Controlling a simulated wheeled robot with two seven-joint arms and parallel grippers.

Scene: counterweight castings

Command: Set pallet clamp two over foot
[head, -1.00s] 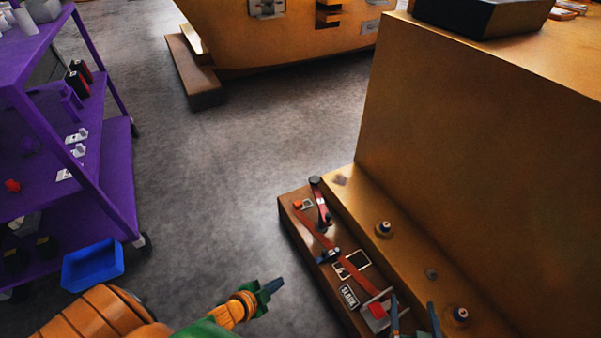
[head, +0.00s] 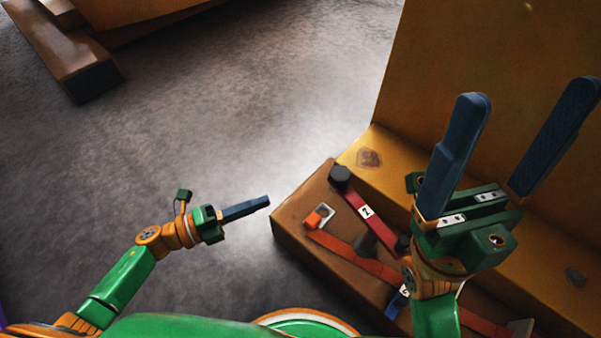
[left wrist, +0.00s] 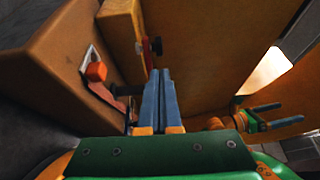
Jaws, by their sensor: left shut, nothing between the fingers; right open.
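A red clamp bar (head: 384,227) with a white number label lies along the brown pallet (head: 292,221), with a black knob (head: 340,177) at its far end. A dark post (head: 366,243) stands beside the bar. The bar's near end meets my right gripper's wrist in the picture. My left gripper (head: 268,201) is shut and empty, left of the pallet; its shut fingers also show in the left wrist view (left wrist: 160,75). My right gripper (head: 530,95) is open and empty, fingers pointing up, in front of the yellow casting. I cannot make out which part is the foot.
The yellow casting's tall wall (head: 440,60) and its ledge (head: 371,142) border the pallet on the right. An orange strap (head: 350,256) with an orange block (head: 313,219) runs across the pallet. A brown block (head: 80,70) lies far left. The grey floor between is clear.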

